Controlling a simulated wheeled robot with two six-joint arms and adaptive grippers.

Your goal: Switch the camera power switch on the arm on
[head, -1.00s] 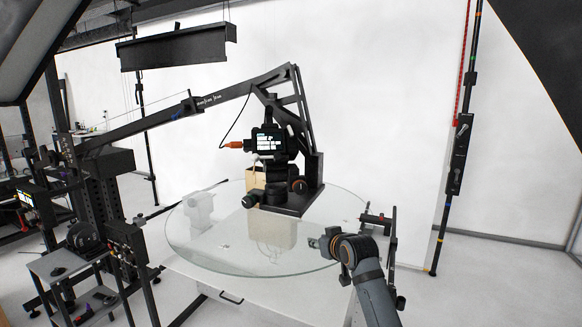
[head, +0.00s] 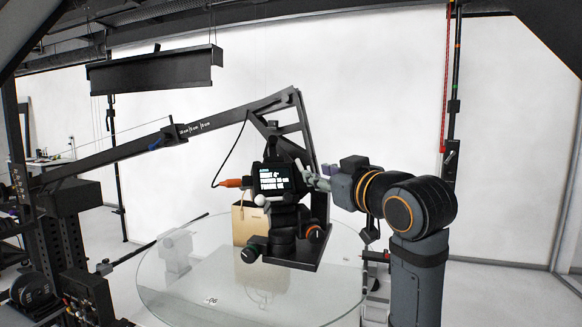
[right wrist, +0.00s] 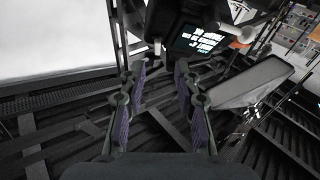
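The camera (head: 273,180) is a black box with a lit text screen, mounted on the black arm (head: 228,117) above the turntable. Its screen (right wrist: 197,40) also shows at the top of the right wrist view. I cannot make out the power switch. My right gripper (head: 312,177) is just right of the camera, pointing left at it. In the right wrist view the gripper (right wrist: 160,68) has its purple-padded fingers apart with nothing between them, and the camera's dark body lies just beyond the tips. Contact cannot be told. My left gripper is not in view.
The round glass turntable (head: 200,295) lies below, with a tan paper bag (head: 243,225) behind the camera. An orange connector with a cable (head: 232,183) sticks out left of the camera. A white ball-ended part (head: 260,200) is at its lower left. A black light bar (head: 155,72) hangs above.

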